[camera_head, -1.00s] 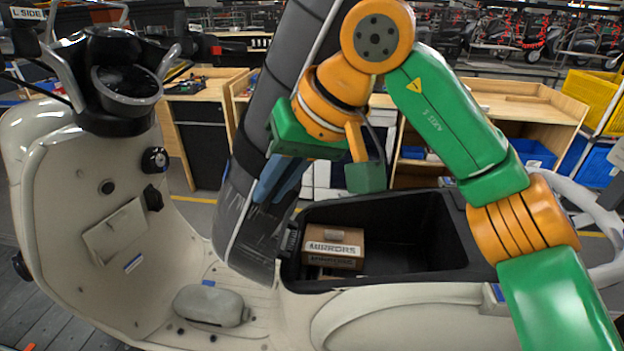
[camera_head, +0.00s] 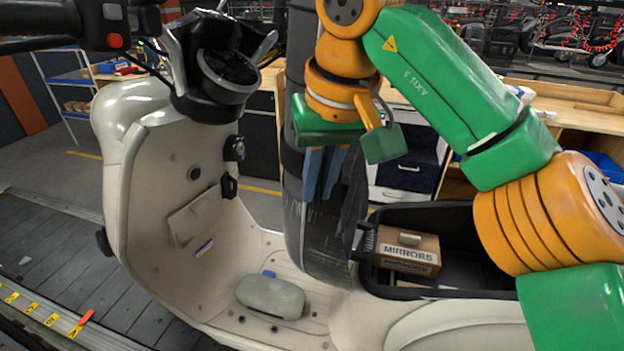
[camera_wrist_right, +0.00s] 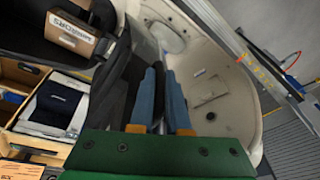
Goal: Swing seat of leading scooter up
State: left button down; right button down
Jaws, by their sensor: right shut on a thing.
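The leading scooter (camera_head: 150,215) is cream-coloured and stands side-on. Its dark grey seat (camera_head: 322,245) stands up nearly vertical at the front end of the open storage bin (camera_head: 460,225). My right gripper (camera_head: 322,188) has blue fingers shut on the seat, partly hiding it. The exact contact is hard to see. My left gripper is in neither view.
A brown MIRRORS box (camera_head: 408,252) sits in the bin. The handlebar (camera_head: 110,25) and round instrument (camera_head: 228,70) are ahead of the seat. Slatted conveyor (camera_head: 60,255) runs at the left. Wooden workbenches (camera_head: 560,105) stand behind.

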jog(key=c, duration=1)
grip_release()
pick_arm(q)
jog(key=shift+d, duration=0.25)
pick_arm(e)
jog(key=shift+o, duration=0.5)
jog(key=shift+d, duration=0.3)
jog(key=shift+a, duration=0.15)
